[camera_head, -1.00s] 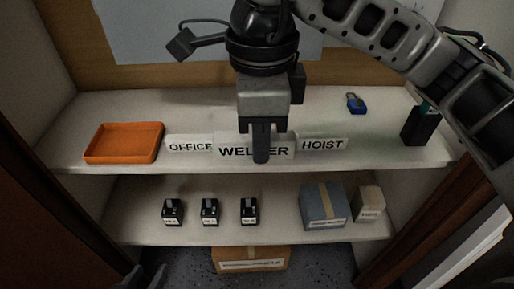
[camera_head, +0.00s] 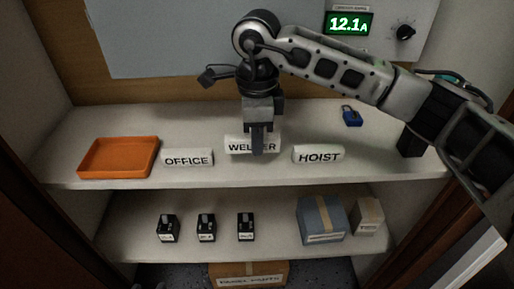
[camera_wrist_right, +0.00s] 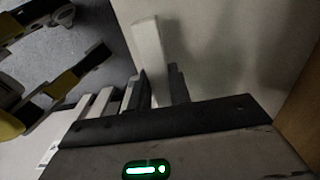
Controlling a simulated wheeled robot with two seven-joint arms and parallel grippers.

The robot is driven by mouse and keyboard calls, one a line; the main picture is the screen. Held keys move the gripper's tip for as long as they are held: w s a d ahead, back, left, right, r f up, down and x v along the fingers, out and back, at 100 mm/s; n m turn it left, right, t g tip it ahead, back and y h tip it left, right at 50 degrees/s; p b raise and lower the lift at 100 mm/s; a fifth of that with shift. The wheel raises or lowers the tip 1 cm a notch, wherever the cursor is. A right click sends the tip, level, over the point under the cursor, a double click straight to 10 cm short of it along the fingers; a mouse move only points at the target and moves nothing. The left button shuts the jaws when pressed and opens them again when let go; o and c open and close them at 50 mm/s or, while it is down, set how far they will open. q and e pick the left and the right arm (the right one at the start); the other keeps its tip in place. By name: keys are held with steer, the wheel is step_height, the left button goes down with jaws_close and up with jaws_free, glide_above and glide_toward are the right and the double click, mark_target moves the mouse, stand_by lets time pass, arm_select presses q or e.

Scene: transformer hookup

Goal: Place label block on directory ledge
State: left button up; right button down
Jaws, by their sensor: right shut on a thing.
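My right gripper (camera_head: 257,143) points down over the upper shelf and is shut on the white WELDER label block (camera_head: 252,145). A finger covers part of its lettering. The block appears higher than its neighbours, lifted or further back; I cannot tell which. In the right wrist view the block (camera_wrist_right: 150,60) stands between the fingers. The OFFICE block (camera_head: 187,158) is to its left and the HOIST block (camera_head: 319,154) to its right, both on the shelf. I cannot make out a directory ledge for certain. Only faint dark tips of my left gripper (camera_head: 148,286) may show at the bottom edge.
An orange tray (camera_head: 118,158) is on the left of the upper shelf (camera_head: 220,122). A blue padlock (camera_head: 351,116) and a dark box (camera_head: 411,143) are on the right. The lower shelf (camera_head: 280,212) holds several black devices and two boxes. A panel with a lit display (camera_head: 348,23) is behind.

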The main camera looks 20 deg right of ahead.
steer(key=shift+w+d+f, duration=0.1)
steer(key=shift+w+f, duration=0.1)
steer(key=shift+f, duration=0.15)
steer(key=shift+w+f, duration=0.15)
steer(key=shift+f, duration=1.25)
steer(key=shift+f, duration=0.15)
steer(key=shift+f+b, duration=0.1)
steer(key=shift+b, duration=0.25)
steer(key=c, duration=1.3)
jaws_free()
